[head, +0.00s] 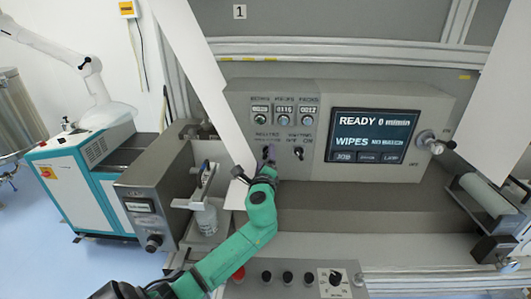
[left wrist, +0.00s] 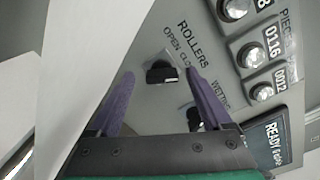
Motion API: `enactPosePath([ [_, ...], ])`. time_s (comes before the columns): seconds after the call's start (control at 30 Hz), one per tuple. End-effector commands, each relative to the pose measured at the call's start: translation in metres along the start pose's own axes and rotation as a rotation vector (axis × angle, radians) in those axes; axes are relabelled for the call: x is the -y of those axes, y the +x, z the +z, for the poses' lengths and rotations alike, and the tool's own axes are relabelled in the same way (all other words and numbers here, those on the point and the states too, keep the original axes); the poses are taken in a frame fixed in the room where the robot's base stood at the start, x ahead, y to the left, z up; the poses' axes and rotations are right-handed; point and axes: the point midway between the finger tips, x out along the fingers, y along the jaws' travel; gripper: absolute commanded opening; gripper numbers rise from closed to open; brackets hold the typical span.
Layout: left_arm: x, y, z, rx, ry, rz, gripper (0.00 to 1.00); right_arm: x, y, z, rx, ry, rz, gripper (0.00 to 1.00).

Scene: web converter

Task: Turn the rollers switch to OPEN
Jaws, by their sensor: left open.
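The rollers switch (left wrist: 161,73) is a black knob on the grey panel under the label ROLLERS, with OPEN and CLOSE lettering beside it. Which word it points to I cannot tell. My left gripper (left wrist: 160,80) is open, with one purple finger to each side of the switch in the left wrist view. Neither finger clearly touches the knob. In the head view the left gripper (head: 267,159) is at the panel and largely hides the switch. My right gripper is not in view.
The wetting switch (head: 298,152) sits just right of the left gripper. Three counters (head: 283,109) are above, and a screen (head: 372,136) reading READY is to the right. A white web sheet (head: 212,85) slants down close to the gripper's left. Several buttons (head: 287,277) line the lower front.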

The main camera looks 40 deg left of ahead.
Motion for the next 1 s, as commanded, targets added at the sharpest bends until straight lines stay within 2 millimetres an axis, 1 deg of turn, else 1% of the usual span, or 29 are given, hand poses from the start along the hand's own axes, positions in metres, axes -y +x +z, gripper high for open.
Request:
enactPosePath([
  [0.03,0.0011,0.0068,0.0008,0.001,0.001,0.000,0.82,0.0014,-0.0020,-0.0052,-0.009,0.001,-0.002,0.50],
  [0.1,0.0002,0.0122,0.0002,0.000,0.000,0.001,0.82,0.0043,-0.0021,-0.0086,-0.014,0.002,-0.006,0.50],
  [0.23,-0.0006,0.0148,-0.0002,-0.001,-0.001,0.001,0.82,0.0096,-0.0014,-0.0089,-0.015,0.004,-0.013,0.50],
  [0.37,-0.0007,0.0144,-0.0003,-0.001,-0.001,0.001,0.82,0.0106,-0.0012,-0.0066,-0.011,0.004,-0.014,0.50],
  [0.4,-0.0007,0.0143,-0.0003,-0.001,-0.001,0.001,0.67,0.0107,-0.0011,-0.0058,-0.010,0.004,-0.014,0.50],
  [0.47,-0.0007,0.0142,-0.0004,-0.001,-0.001,0.001,0.44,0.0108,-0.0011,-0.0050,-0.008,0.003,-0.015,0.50],
  [0.5,-0.0007,0.0142,-0.0004,-0.001,-0.001,0.001,0.29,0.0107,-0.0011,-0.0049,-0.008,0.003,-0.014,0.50],
  [0.57,-0.0008,0.0141,-0.0004,-0.001,0.000,0.001,0.06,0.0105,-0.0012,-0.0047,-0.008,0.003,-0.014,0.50],
  [0.6,-0.0009,0.0141,-0.0005,-0.001,0.000,0.001,0.00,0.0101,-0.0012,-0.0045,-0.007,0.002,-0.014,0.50],
  [0.83,-0.0018,0.0139,-0.0011,-0.001,-0.016,0.002,0.00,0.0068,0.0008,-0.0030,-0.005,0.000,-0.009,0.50],
  [1.0,-0.0035,0.0139,-0.0020,-0.001,-0.070,0.003,0.00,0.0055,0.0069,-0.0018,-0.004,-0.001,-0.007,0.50],
])
